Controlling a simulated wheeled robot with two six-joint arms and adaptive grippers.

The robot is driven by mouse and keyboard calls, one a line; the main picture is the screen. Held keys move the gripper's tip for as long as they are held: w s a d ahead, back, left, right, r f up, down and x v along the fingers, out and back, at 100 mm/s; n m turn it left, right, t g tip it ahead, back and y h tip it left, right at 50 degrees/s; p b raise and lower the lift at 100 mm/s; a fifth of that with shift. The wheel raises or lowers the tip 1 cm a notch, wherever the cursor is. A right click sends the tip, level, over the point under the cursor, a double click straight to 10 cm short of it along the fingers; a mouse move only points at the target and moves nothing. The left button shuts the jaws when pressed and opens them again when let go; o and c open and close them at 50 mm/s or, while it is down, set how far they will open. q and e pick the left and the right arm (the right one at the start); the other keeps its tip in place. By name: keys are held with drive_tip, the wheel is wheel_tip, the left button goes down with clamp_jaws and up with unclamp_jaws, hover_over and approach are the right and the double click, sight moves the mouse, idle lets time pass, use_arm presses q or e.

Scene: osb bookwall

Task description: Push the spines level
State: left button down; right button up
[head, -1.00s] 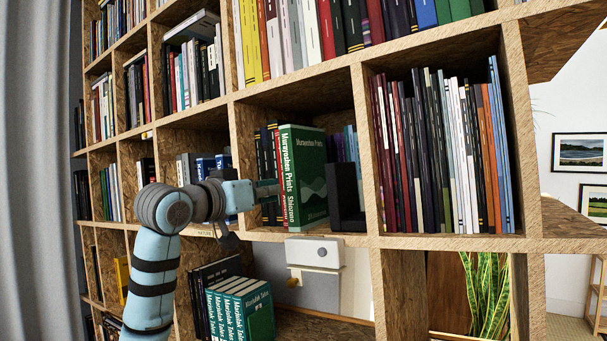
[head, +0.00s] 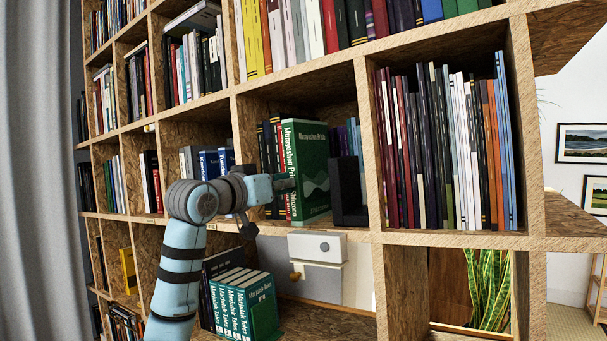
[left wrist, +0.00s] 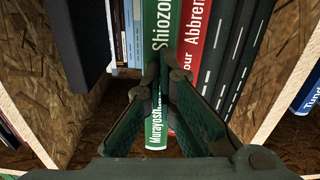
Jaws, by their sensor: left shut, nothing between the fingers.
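The green book (head: 309,165), "Murayoshen Prints", stands upright in the middle cubby, its spine further out than the dark books (head: 267,160) beside it. A red book (head: 284,170) stands against it. My left gripper (head: 292,185) is shut and empty, in front of the green spine at mid height. In the left wrist view the closed fingertips (left wrist: 166,62) overlap the green spine (left wrist: 157,25), near its border with the red book (left wrist: 203,35). I cannot tell whether they touch it. My right gripper is not in view.
A black bookend (head: 347,190) stands right of the green book, with thin books behind it. Wooden dividers (head: 371,150) frame the cubby. Below are several green books (head: 240,305) and a white-grey box (head: 318,265). The right cubby holds many thin books (head: 440,150).

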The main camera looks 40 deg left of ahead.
use_arm(q)
drive_tip(key=shift+w, duration=1.45)
drive_tip(key=s+b, duration=0.3)
drive_tip(key=s, duration=0.2)
drive_tip(key=shift+s, duration=0.35)
drive_tip(key=shift+w, duration=0.1)
drive_tip(key=shift+w+d, duration=0.1)
drive_tip(key=shift+d, duration=0.05)
